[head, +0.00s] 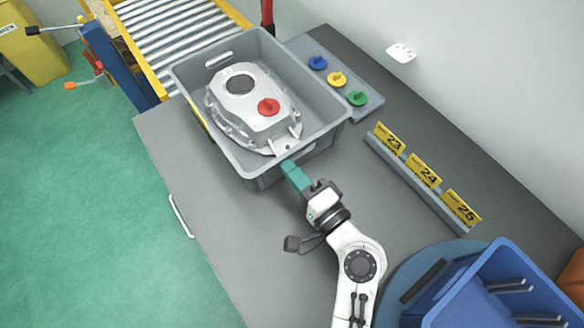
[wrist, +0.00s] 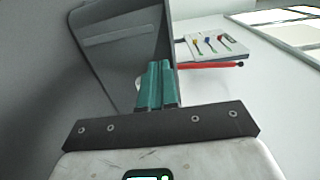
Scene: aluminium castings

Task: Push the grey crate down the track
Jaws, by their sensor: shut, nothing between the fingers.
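The grey crate (head: 333,113) stands on the grey table in the head view, its far end by the roller track (head: 178,38). A silver aluminium casting with a red knob (head: 268,107) lies inside it. My gripper (head: 288,166) has teal fingers and is shut and empty. Its tips are at the crate's near wall, close to the right corner; I cannot tell whether they touch. In the wrist view the shut fingers (wrist: 157,85) point ahead, with the crate's grey wall (wrist: 115,45) in front and to the left.
A board with blue, yellow and green knobs (head: 337,79) lies right of the crate. A rail with yellow number cards (head: 423,172) runs along the table's right. A blue bin (head: 505,255) stands at the lower right. The table's left part is clear.

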